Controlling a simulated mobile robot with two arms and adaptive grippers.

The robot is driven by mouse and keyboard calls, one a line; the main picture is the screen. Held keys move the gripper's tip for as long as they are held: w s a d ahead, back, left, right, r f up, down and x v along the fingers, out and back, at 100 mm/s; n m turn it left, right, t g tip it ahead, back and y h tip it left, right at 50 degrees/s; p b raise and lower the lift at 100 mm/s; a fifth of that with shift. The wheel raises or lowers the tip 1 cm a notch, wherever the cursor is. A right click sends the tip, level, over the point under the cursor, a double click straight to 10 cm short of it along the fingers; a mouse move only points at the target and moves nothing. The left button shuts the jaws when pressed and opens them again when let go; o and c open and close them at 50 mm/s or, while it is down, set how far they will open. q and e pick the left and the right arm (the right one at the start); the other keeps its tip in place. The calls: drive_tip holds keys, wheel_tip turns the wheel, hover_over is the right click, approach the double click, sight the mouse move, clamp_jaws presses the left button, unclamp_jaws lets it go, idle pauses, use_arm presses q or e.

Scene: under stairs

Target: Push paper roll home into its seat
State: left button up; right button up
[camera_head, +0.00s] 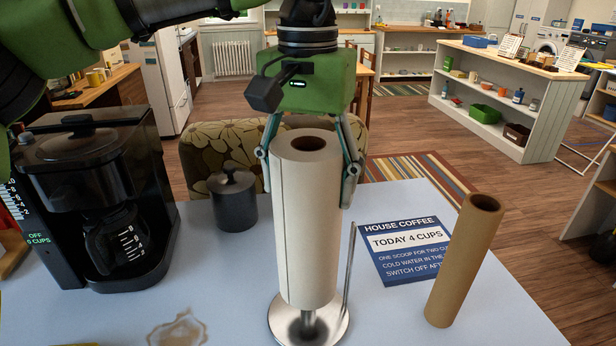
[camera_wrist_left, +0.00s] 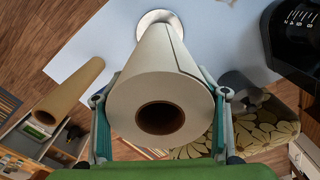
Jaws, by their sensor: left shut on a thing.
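A white paper roll (camera_head: 306,225) stands upright over a metal holder (camera_head: 333,326) on the pale table. The roll's lower end is above the round base, and part of the holder's post shows between them. The holder's thin side arm rises to the right of the roll. My left gripper (camera_head: 309,170) comes from above and is shut on the roll near its top, one finger on each side. In the left wrist view the roll (camera_wrist_left: 160,105) shows its open core facing the camera, with the holder base (camera_wrist_left: 158,20) beyond it. My right gripper is in neither view.
A bare cardboard tube (camera_head: 463,262) stands tilted at the right, near a blue coffee sign (camera_head: 409,248). A black coffee maker (camera_head: 97,195) and a dark lidded canister (camera_head: 233,200) stand at the left. A brown stain (camera_head: 178,330) marks the table front. A patterned chair is behind.

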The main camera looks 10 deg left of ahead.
use_arm(q)
drive_tip(key=shift+f+b, duration=1.95)
drive_tip(key=shift+f, duration=1.45)
drive_tip(key=shift+f+b, duration=0.35)
drive_tip(key=shift+f, duration=0.25)
drive_tip(key=o, duration=1.7)
drive_tip(key=o, duration=0.4)
